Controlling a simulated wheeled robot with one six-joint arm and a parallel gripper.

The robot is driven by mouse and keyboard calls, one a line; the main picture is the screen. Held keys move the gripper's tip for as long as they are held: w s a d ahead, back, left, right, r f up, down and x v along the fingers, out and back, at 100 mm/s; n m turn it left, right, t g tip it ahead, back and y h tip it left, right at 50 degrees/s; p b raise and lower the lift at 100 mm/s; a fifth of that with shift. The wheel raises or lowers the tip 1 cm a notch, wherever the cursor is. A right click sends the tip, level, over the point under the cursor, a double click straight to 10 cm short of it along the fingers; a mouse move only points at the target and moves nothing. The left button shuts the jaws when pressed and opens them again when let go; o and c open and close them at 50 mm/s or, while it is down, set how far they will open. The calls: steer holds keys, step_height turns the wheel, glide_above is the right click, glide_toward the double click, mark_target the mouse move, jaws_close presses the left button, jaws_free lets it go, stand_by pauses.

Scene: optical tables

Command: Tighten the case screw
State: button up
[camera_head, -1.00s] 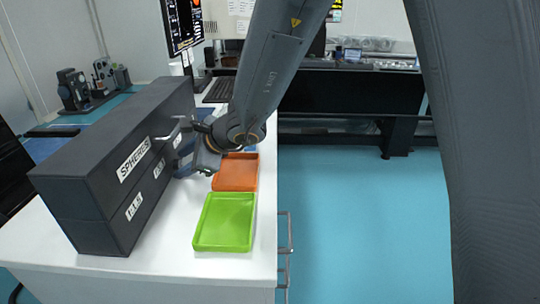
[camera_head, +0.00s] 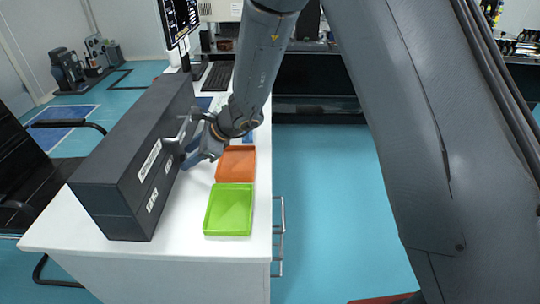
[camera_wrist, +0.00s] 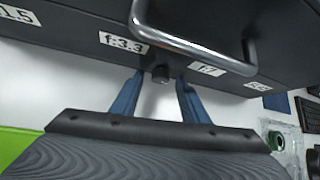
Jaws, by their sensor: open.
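The black case (camera_head: 110,187) stands on the white table, with a "SPHERES" label and smaller labels on its face. In the wrist view the case (camera_wrist: 80,25) fills the top, with labels such as "f:3.3". A small dark case screw (camera_wrist: 160,73) sticks out at the case's lower edge, below the handle. My gripper (camera_wrist: 158,84) is open, its two blue fingers on either side of the screw. I cannot tell whether they touch it. In the head view my gripper (camera_head: 194,158) is at the case's right face; the screw cannot be made out there.
A metal handle (camera_wrist: 195,48) juts from the case just above my fingers. A green tray (camera_head: 229,210) and an orange tray (camera_head: 236,165) lie on the white table (camera_head: 185,225), right of the case. A keyboard (camera_head: 218,76) and monitor (camera_head: 180,20) are behind.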

steer(key=shift+w+r+m+g+p, duration=0.15)
steer(key=shift+g+p, duration=0.15)
steer(key=shift+p, duration=0.65)
steer(key=shift+s+r+m+g+p, duration=0.15)
steer(key=shift+g+p, duration=0.15)
steer(key=shift+p, duration=0.6)
